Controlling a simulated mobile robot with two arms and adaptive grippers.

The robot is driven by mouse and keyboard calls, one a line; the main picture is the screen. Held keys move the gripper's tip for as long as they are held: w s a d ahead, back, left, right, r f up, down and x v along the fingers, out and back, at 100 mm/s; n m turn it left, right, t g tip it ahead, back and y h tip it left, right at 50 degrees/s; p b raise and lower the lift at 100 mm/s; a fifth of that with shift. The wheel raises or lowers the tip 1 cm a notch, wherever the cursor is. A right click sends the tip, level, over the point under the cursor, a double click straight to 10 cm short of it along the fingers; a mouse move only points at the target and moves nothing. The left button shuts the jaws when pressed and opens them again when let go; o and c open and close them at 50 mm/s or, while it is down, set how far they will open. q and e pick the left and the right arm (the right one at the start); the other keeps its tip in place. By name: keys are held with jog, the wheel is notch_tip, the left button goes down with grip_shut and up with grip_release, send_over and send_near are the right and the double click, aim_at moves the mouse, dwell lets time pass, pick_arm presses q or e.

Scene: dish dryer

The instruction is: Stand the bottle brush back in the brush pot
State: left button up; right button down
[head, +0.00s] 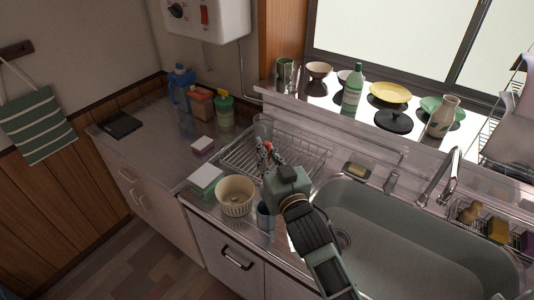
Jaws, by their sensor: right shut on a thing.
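My right gripper (266,154) reaches in from the bottom over the front left of the dish rack. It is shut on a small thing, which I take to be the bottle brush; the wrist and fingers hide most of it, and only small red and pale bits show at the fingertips. A dark blue cup (265,216), which may be the brush pot, stands on the counter just below the gripper, right of a cream ribbed tub (236,196). The gripper partly covers the view near it. My left gripper is not in view.
The wire dish rack (236,158) holds a clear glass (263,127). The sink (410,240) lies right, with a faucet (441,175). A green bottle (352,90) and bowls stand on the sill.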

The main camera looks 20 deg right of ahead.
jog(key=shift+f+b, duration=0.6)
jog(key=shift+f, duration=0.25)
jog(key=shift+f+b, duration=0.65)
jog(key=shift+b, duration=0.05)
jog(key=shift+f+b, duration=1.95)
jog(key=shift+f, duration=1.2)
jog(key=c, duration=1.7)
grip_release()
jog(key=s, duration=1.2)
jog(key=shift+d, duration=0.25)
